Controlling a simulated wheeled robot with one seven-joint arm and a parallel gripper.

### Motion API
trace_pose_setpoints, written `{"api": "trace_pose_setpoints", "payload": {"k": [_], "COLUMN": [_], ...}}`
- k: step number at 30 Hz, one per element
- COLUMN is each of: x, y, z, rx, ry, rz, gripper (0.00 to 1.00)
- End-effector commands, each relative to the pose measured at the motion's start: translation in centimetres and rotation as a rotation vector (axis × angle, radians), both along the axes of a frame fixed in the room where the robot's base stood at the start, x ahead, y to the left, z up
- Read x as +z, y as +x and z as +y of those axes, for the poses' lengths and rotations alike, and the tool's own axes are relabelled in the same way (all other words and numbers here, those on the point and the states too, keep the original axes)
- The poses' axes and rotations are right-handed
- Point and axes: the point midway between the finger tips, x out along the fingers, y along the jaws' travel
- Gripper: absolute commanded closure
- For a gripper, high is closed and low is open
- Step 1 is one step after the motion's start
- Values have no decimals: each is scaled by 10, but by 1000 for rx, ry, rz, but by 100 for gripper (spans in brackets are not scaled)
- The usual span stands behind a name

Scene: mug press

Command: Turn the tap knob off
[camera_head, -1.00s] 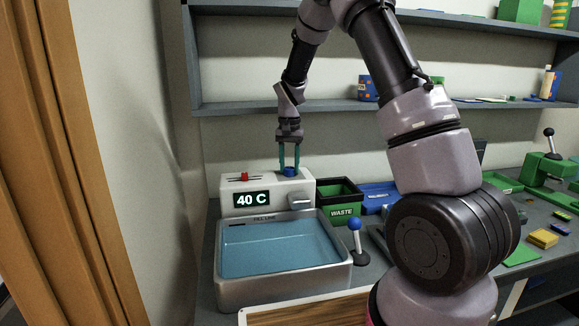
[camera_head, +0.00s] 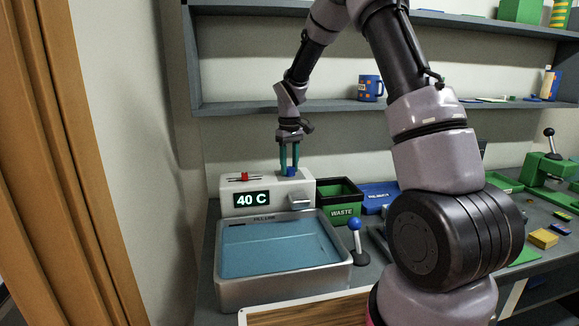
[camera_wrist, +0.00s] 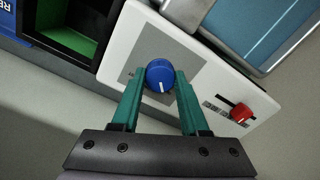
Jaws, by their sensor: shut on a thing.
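The blue tap knob (camera_head: 290,171) sits on top of the white tap unit (camera_head: 228,187), whose display reads 40 C. In the wrist view the knob (camera_wrist: 160,77) is round with a white pointer line. My gripper (camera_head: 289,167) points down at the knob, and its teal fingers are shut on the knob's two sides, as the wrist view (camera_wrist: 160,90) also shows. The grey basin (camera_head: 284,286) below the spout holds blue water close to the fill line.
A red slider (camera_head: 245,176) is on the unit's top, left of the knob. A green waste bin (camera_head: 341,211) stands to the right, with a blue-knobbed lever (camera_head: 355,240) in front of it. A shelf (camera_head: 240,105) runs behind my arm.

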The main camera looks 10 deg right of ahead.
Motion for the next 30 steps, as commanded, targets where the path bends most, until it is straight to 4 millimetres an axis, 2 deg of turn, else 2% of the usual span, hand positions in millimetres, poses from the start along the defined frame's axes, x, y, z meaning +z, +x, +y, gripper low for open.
{"api": "trace_pose_setpoints", "payload": {"k": [10, 26, 27, 28, 30], "x": [1, 1, 1, 1, 0], "y": [1, 1, 1, 1, 0], "z": [0, 0, 0, 0, 0], "rx": [129, 150, 150, 149, 149], "ry": [0, 0, 0, 0, 0], "rz": [-2, -1, -2, -1, -1], "gripper": [100, 100, 41, 29, 26]}}
